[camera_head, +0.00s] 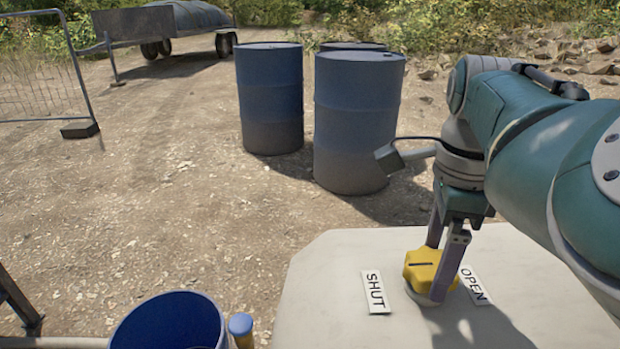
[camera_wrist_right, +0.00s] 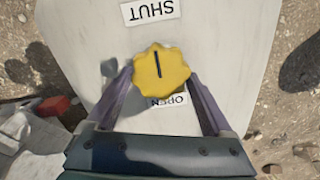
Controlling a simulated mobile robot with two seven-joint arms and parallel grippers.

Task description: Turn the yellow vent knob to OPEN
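The yellow vent knob (camera_head: 415,270) sits on top of the pale tank (camera_head: 330,262). It also shows in the right wrist view (camera_wrist_right: 160,70). Its dark line points toward the SHUT label (camera_head: 375,292). The OPEN label (camera_head: 474,284) is on the knob's other side and is partly covered in the right wrist view. My right gripper (camera_head: 440,270) reaches down from above with one finger on each side of the knob. Both fingertips appear to touch its sides, and the near finger hides part of it. My left gripper is not in view.
Several blue drums (camera_head: 358,120) stand on the gravel beyond the tank. A blue bucket (camera_head: 165,322) and a blue-capped post (camera_head: 241,326) are left of the tank. A trailer (camera_head: 165,25) and a wire fence (camera_head: 40,85) are farther back. The tank top around the knob is clear.

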